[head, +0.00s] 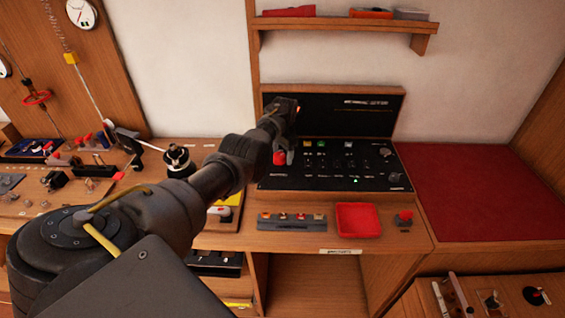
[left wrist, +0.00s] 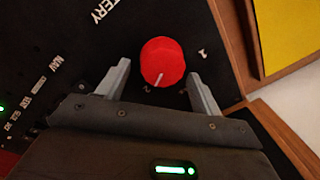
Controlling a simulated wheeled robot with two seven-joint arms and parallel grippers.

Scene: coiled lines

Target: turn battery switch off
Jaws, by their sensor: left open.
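The battery switch is a round red knob (left wrist: 163,61) on a black panel, with a white pointer line on its face. In the left wrist view the pointer aims down toward a mark that looks like a 2, and a 1 shows at its right. Part of the word "BATTERY" is printed on the panel nearby. My left gripper (left wrist: 163,85) is open, with one finger on each side of the knob; I cannot tell if they touch it. In the head view my left gripper (head: 289,125) covers part of the panel's left side, and the red knob (head: 280,157) shows just below it. My right gripper is not in view.
The black switch panel (head: 330,183) has several small switches and lights. Below it are a grey strip (head: 292,222) of switches, a red tray (head: 357,219) and a small red-knobbed box (head: 404,219). A red cushion (head: 470,195) lies right. A shelf (head: 345,25) hangs above.

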